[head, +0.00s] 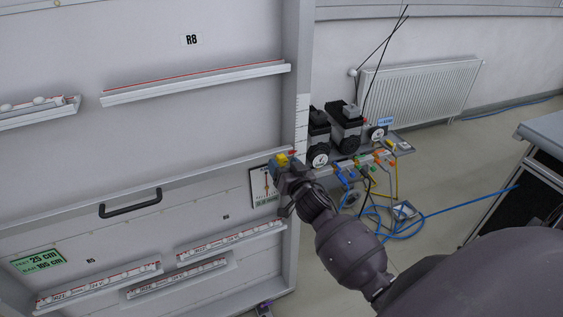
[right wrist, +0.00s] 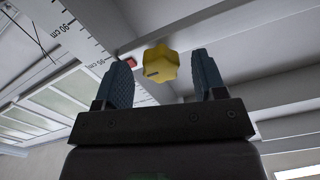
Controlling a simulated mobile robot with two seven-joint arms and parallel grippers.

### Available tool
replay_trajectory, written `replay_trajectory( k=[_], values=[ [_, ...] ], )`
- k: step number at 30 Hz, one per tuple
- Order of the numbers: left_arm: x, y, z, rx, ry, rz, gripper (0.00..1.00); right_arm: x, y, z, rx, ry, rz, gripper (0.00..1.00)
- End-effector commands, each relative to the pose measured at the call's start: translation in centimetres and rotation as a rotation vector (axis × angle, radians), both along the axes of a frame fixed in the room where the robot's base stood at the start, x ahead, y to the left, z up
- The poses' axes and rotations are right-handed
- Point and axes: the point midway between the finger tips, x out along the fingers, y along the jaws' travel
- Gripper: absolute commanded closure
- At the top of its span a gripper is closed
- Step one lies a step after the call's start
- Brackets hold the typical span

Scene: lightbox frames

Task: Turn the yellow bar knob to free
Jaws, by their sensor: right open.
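The yellow knob (head: 281,160) sits at the edge of the large white panel in the head view, partly hidden by my right gripper (head: 287,167). In the right wrist view the knob (right wrist: 160,64) looks lobed, with a small dark mark low on its face. My right gripper (right wrist: 164,82) is open, with one blue-grey finger on each side of the knob. Whether the fingers touch it or how deep they reach cannot be told. My left gripper is not in view.
A small red part (head: 293,152) is beside the knob. A white scale card (head: 258,187) with a red line hangs just left of my gripper. A black handle (head: 130,203) is on the panel. Black devices (head: 345,130) and blue hoses (head: 400,222) lie to the right.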

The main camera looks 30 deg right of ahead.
Motion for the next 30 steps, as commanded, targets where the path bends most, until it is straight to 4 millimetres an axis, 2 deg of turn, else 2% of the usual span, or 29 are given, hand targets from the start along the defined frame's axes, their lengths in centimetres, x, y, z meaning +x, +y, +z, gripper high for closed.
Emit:
replay_trajectory(
  k=[6, 16, 26, 30],
  values=[
    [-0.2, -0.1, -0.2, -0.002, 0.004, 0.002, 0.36, 1.7, -0.3, 0.0, 0.001, 0.0, 0.0, 0.36],
    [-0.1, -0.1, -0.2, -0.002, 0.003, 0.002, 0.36, 1.9, -0.3, 0.0, 0.0, 0.0, 0.0, 0.36],
    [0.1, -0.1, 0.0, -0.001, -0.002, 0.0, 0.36, 1.9, -0.3, 0.0, 0.0, 0.0, 0.0, 0.85],
    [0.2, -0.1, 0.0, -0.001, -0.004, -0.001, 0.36, 1.9, -0.3, 0.0, -0.004, 0.001, 0.0, 0.85]
  ],
)
